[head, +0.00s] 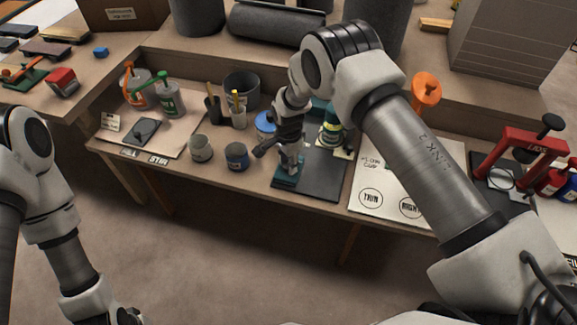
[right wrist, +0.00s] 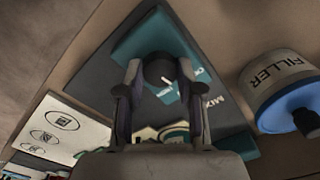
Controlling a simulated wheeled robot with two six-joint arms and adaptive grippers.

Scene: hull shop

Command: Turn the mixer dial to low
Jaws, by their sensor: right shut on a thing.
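The mixer has a teal base (head: 287,181) on a dark board, and it also shows in the right wrist view (right wrist: 200,65). Its round black dial (right wrist: 157,66) has a white pointer mark. White lettering beside the dial is partly hidden by my fingers, so I cannot read its settings fully. My right gripper (right wrist: 158,80) is shut on the dial, one finger on each side. In the head view my right gripper (head: 289,160) is over the teal base and hides the dial. My left gripper (head: 128,317) is at the bottom edge, mostly cut off, away from the mixer.
A filler tub with a blue lid (right wrist: 275,85) stands close beside the mixer. A white card with circles (head: 385,190) lies to the right, near a red clamp frame (head: 520,142).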

